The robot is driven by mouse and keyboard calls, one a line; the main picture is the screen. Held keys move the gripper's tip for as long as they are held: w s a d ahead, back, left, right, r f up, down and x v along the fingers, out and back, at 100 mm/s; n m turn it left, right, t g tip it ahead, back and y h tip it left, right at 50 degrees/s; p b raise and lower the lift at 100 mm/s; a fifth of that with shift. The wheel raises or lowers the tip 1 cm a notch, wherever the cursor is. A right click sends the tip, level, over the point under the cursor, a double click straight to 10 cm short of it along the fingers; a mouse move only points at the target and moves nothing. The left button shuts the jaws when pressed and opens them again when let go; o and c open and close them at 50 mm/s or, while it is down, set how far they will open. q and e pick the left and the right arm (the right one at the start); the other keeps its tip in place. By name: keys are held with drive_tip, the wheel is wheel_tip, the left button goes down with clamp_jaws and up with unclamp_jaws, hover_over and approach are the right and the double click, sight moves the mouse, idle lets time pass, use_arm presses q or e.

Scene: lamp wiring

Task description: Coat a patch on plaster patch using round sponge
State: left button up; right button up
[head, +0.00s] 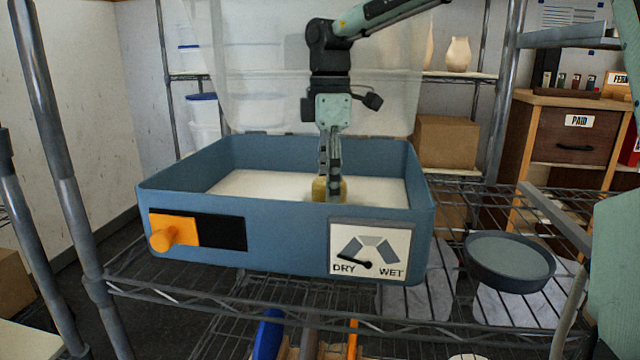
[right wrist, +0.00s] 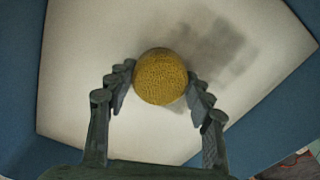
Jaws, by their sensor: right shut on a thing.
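The round sponge (head: 319,189) is yellow and sits between the fingers of my right gripper (head: 331,178), inside the blue box. In the right wrist view the sponge (right wrist: 161,77) shows as a textured ball between the two fingertips (right wrist: 162,90). The pale plaster surface (head: 265,187) fills the floor of the box; in the right wrist view this surface (right wrist: 80,70) has a darker grey area (right wrist: 222,50) right of the sponge. I cannot tell whether that is shadow or damp. The sponge's underside is hidden, so contact is unclear. My left gripper is not in view.
A round grey pan (head: 510,260) lies at the right.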

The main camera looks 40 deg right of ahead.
drive_tip(key=shift+s+d+b, duration=0.4)
drive_tip(key=shift+s+d, duration=1.05)
drive_tip(key=shift+s, duration=0.25)
drive_tip(key=shift+s+d+b, duration=0.4)
drive_tip(key=shift+s+d, duration=1)
drive_tip(key=shift+s, duration=0.3)
drive_tip(key=shift+r+p, duration=2.1)
drive_tip(key=shift+r, duration=0.9)
